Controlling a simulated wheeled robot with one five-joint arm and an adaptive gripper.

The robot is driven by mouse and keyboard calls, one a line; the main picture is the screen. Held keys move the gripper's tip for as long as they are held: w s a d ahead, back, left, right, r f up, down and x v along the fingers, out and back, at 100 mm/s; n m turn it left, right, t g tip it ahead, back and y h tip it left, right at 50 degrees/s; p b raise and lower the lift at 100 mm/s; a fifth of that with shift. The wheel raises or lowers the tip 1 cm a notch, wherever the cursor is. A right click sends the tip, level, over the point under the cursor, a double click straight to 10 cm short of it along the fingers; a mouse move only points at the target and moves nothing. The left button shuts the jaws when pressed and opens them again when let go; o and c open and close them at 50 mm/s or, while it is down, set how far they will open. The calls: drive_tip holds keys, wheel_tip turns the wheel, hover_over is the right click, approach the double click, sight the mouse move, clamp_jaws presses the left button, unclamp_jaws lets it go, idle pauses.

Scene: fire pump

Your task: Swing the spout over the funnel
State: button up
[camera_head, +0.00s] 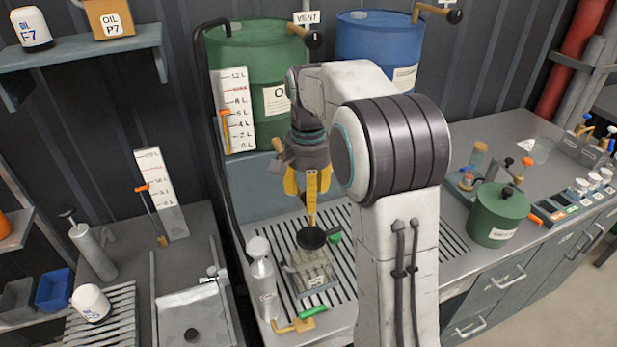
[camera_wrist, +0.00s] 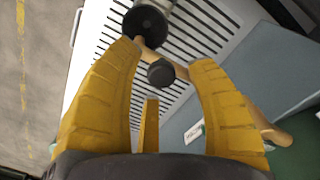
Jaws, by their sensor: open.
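My gripper (camera_head: 308,198) points down over the slatted drip tray, its yellow fingers apart. In the wrist view my gripper (camera_wrist: 165,70) is open, with a brass pipe, seemingly the spout (camera_wrist: 252,115), crossing beyond the fingertips. A black knob (camera_wrist: 160,72) sits on or just in front of this pipe, between the fingers; I cannot tell if anything touches. A round black piece, probably the funnel (camera_wrist: 146,25), lies near the pipe's upper-left end. In the head view a black funnel-like piece (camera_head: 311,238) sits above a clear container (camera_head: 312,272), just below my fingertips. My gripper hides the spout there.
A green drum (camera_head: 255,60) and a blue drum (camera_head: 375,38) stand behind. A grey pump bottle (camera_head: 262,280) stands left of the container. A green pot (camera_head: 497,215) stands right.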

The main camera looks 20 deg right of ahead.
wheel_tip(320, 180, up, 12)
drive_tip(key=shift+f, duration=0.15)
idle(0.5)
idle(0.6)
